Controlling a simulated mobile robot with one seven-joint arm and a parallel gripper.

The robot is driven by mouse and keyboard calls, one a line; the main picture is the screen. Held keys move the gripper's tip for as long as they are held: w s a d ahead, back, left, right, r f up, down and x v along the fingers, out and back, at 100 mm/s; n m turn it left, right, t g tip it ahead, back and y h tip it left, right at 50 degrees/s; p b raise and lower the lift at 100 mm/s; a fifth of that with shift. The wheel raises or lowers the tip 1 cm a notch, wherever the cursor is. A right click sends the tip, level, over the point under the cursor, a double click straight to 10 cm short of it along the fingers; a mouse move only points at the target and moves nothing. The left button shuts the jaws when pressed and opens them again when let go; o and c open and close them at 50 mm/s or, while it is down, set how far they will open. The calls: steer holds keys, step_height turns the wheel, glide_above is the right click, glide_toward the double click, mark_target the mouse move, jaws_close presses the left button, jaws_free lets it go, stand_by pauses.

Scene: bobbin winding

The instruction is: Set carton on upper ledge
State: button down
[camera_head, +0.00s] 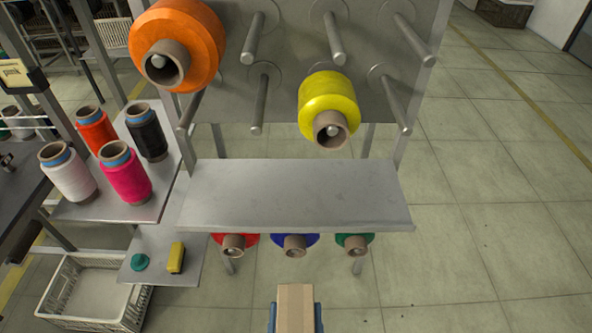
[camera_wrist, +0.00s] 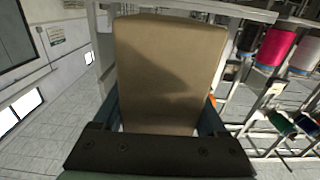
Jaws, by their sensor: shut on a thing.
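The carton (camera_head: 296,308) is a plain tan box at the bottom middle of the head view. My gripper (camera_head: 296,318) is shut on it, with a blue-grey finger on each side. In the wrist view the carton (camera_wrist: 168,70) fills the middle, between the fingers of my gripper (camera_wrist: 162,115). The upper ledge (camera_head: 295,190) is a bare grey metal shelf below the peg panel. In the head view the carton appears below the ledge's front edge, apart from it. The carton's lower part is cut off by the frame.
Orange (camera_head: 178,45) and yellow (camera_head: 328,105) bobbins hang on the peg panel above the ledge. Red, blue (camera_head: 295,243) and green bobbins show under it. A left side shelf holds several thread cones (camera_head: 125,172). A lower shelf holds a yellow item (camera_head: 176,257). A white crate (camera_head: 95,292) stands on the floor.

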steer(key=w+p, duration=0.2)
steer(key=shift+w+d+f+p, duration=0.1)
steer(key=shift+p, duration=0.2)
steer(key=shift+w+f+p, duration=0.15)
steer(key=shift+w+p, duration=0.15)
steer(key=shift+p, duration=0.85)
steer(key=shift+w+f+p, duration=0.3)
steer(key=shift+f+p, duration=0.1)
steer(key=shift+f, duration=0.1)
